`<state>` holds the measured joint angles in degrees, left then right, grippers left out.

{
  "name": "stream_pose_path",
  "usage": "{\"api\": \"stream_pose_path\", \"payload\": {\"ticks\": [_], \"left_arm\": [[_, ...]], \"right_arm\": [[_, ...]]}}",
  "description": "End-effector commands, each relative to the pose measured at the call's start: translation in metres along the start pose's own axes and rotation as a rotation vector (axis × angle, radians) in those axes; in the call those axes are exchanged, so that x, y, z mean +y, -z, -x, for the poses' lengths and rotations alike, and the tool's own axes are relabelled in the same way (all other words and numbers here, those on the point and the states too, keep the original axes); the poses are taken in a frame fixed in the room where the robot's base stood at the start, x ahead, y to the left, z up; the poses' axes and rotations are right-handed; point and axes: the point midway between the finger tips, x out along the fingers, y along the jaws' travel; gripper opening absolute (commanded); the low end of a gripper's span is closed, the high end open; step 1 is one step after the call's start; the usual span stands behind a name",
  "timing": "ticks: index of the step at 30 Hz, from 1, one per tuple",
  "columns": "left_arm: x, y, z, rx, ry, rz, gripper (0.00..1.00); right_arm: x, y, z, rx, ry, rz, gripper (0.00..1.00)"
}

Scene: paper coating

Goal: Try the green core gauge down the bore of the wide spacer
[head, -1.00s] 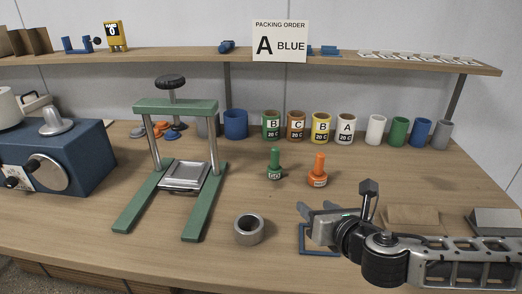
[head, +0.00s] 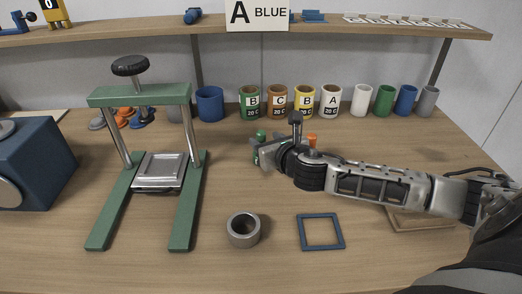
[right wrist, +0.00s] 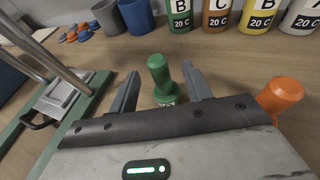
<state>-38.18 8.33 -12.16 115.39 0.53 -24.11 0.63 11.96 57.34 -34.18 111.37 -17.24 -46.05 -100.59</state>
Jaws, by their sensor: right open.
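The green core gauge (head: 261,134) stands upright on the bench, mostly hidden behind my right gripper in the head view. In the right wrist view the green gauge (right wrist: 161,76) stands between the two spread fingers. My right gripper (right wrist: 159,78) is open, with a finger on either side of the gauge and a visible gap to each. It also shows in the head view (head: 262,152). The wide spacer, a short thick grey ring (head: 243,238), sits on the bench nearer the front with its bore facing up. My left gripper is out of view.
An orange gauge (right wrist: 283,96) stands close to the right of my right gripper. A green press frame (head: 187,215) stands at left. A blue square frame (head: 322,247) lies right of the spacer. Several tubes line the back, including a blue one (head: 209,104).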

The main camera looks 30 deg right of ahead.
Motion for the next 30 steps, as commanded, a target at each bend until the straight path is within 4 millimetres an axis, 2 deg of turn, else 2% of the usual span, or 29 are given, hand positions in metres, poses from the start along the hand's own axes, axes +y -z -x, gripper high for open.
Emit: {"api": "stream_pose_path", "payload": {"ticks": [7, 12, 20, 21, 26, 30], "left_arm": [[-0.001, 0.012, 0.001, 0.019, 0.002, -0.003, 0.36], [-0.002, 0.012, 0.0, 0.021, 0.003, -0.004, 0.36], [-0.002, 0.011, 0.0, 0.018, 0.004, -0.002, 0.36], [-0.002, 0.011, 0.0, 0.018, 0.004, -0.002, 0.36], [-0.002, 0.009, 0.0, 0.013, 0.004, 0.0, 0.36], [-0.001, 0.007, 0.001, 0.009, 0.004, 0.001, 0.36]], "right_arm": [[0.002, -0.006, -0.029, -0.002, 0.001, -0.004, 0.49], [0.002, -0.004, -0.049, 0.001, 0.001, -0.002, 0.49], [0.002, -0.004, -0.053, 0.001, -0.001, 0.0, 0.49], [0.002, -0.004, -0.053, 0.001, -0.001, 0.0, 0.46], [0.002, -0.004, -0.053, 0.001, 0.0, 0.0, 0.02], [0.002, -0.005, -0.053, 0.0, 0.0, 0.0, 0.0]]}}
